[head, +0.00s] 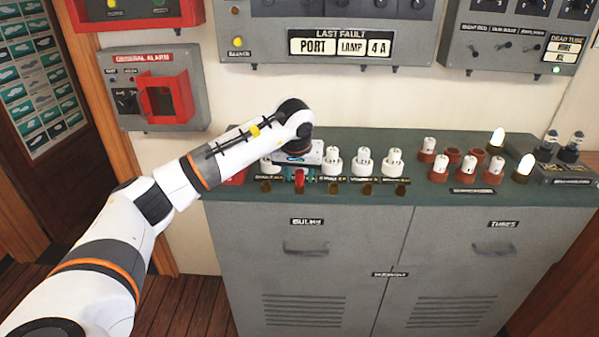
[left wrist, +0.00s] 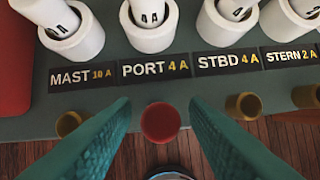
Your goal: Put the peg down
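A red peg (head: 299,180) stands out at the front edge of the green cabinet top, in front of the PORT 4 A label (left wrist: 155,69). In the left wrist view the red peg (left wrist: 160,122) shows as a round red end between my two teal fingers. My left gripper (head: 299,169) reaches down over the PORT position. In the left wrist view its fingers (left wrist: 160,102) are spread, one on each side of the peg, with a gap visible on both sides. It holds nothing that I can see. My right gripper is in neither view.
Brass pegs (head: 333,188) line the front edge on both sides. White fuse holders (head: 364,162) stand just behind the labels. Red sockets and bulbs (head: 440,168) sit to the right. A general alarm box (head: 122,98) hangs on the wall at left.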

